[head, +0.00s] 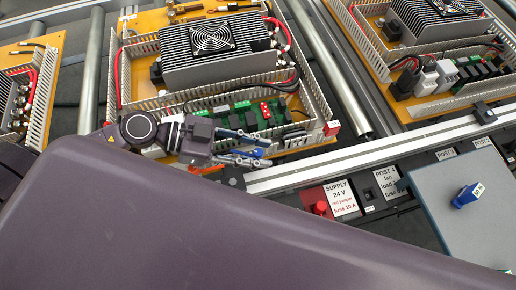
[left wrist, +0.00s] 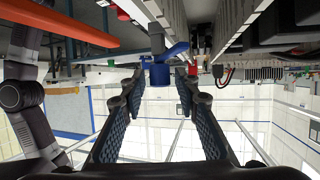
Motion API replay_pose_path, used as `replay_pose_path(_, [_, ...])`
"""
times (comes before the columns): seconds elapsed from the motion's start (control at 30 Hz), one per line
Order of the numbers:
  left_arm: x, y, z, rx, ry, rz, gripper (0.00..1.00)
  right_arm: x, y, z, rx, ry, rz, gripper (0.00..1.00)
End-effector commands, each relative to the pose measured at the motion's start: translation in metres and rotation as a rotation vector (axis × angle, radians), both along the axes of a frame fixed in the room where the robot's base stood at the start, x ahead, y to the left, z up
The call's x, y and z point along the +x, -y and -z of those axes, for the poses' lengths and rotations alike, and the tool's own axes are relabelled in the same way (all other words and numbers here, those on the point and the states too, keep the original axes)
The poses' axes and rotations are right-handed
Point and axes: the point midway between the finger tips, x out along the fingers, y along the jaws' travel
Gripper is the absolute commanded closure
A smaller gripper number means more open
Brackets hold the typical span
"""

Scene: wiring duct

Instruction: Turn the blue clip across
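The blue clip (head: 247,153) is at the near edge of the orange panel (head: 152,20), close to the slotted grey wiring duct (head: 317,93). In the left wrist view, the blue clip (left wrist: 160,74) shows a round blue body with a slanting blue lever. My left gripper (head: 256,152) is at the clip in the head view. In the left wrist view, my left gripper's fingers (left wrist: 159,92) are apart, with the clip between and just beyond the tips. I see no clear contact. The fingers partly hide the clip in the head view. My right gripper is not in view.
A finned heat sink with a fan (head: 212,38) and a green terminal board (head: 245,116) stand on the panel. A metal rail (head: 375,155) runs along the front.

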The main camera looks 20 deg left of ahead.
Motion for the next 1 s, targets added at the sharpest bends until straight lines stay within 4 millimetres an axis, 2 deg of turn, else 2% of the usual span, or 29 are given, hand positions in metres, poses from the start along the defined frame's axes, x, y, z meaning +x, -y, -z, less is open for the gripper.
replay_pose_path(0.03, [0.0, -0.0001, 0.0001, 0.0, 0.0, 0.0, 0.79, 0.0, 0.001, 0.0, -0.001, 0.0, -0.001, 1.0])
replay_pose_path(0.23, [-0.0002, -0.0002, 0.0, 0.0, 0.0, 0.0, 1.0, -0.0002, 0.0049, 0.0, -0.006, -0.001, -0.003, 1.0])
replay_pose_path(0.73, [0.0006, -0.0006, 0.0002, 0.003, 0.002, 0.023, 1.0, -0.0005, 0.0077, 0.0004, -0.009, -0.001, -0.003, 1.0])
replay_pose_path(1.0, [0.0023, -0.0015, 0.0, 0.005, 0.004, 0.146, 1.0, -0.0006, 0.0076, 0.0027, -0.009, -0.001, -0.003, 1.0])
